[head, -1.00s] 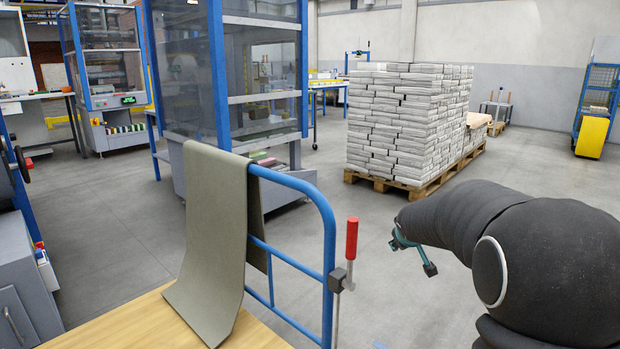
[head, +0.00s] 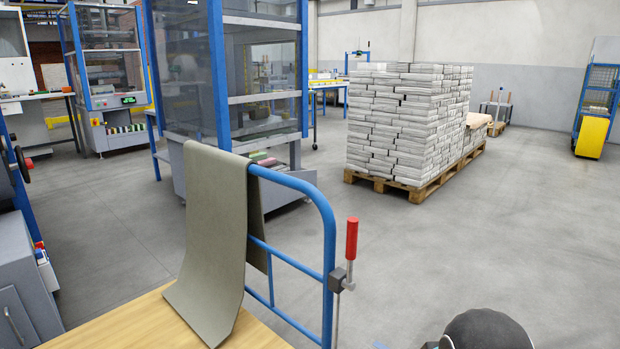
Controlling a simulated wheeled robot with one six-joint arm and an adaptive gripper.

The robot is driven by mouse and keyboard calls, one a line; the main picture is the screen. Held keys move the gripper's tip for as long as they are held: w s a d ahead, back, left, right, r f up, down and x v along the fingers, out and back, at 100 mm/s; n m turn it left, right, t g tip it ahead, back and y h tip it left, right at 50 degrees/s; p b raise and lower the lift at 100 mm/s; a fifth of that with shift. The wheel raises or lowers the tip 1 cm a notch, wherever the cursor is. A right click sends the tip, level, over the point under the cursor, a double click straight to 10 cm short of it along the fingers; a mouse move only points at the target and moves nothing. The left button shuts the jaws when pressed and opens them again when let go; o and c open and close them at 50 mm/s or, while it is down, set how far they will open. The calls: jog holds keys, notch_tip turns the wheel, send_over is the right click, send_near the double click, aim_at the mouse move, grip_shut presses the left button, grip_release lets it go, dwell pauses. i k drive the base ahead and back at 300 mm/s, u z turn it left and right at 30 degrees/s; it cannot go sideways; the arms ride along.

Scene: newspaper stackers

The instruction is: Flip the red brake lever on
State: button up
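The red brake lever (head: 351,238) stands upright on a dark block at the right end of the blue tubular rail (head: 326,225). A thin metal rod runs down below the block. Part of my arm shows as a dark rounded shape at the bottom right. A small dark piece beside it, at the bottom edge, may be part of my gripper, but its fingers cannot be made out. Nothing of mine touches the lever in view.
A grey-green cloth (head: 215,240) hangs over the rail, above a wooden surface (head: 150,325). A pallet of stacked newspapers (head: 410,125) stands behind the lever. Blue-framed machines (head: 232,70) stand at the left. The floor right of the lever is clear.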

aim_at(353, 222)
jog(key=u, duration=0.25)
jog(key=k, duration=1.3)
jog(key=z, duration=0.25)
